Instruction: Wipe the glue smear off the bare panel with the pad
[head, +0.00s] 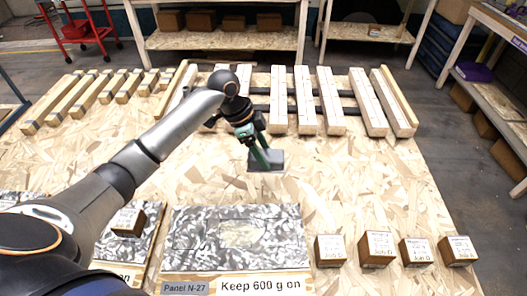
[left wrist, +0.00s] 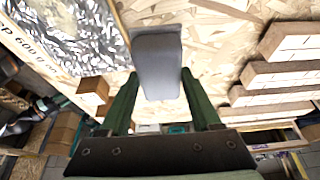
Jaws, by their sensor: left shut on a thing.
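My left gripper (head: 262,155) is shut on the grey pad (head: 273,160), beyond the far edge of Panel N-27. In the left wrist view the pad (left wrist: 158,65) sits between my two green fingers (left wrist: 157,85). I cannot tell whether the pad touches the table. The bare panel (head: 195,222) is a black, grey and white mottled sheet labelled Panel N-27, with nothing standing on it. A dull yellowish glue smear (head: 240,234) lies near its middle, apart from the pad. My right gripper is out of view.
Another mottled panel at left carries a wooden block (head: 128,221). Several labelled wooden blocks (head: 375,249) stand along the front right. Slatted timber racks (head: 304,100) lie across the back of the chipboard table (head: 370,180). The board between pad and panel is clear.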

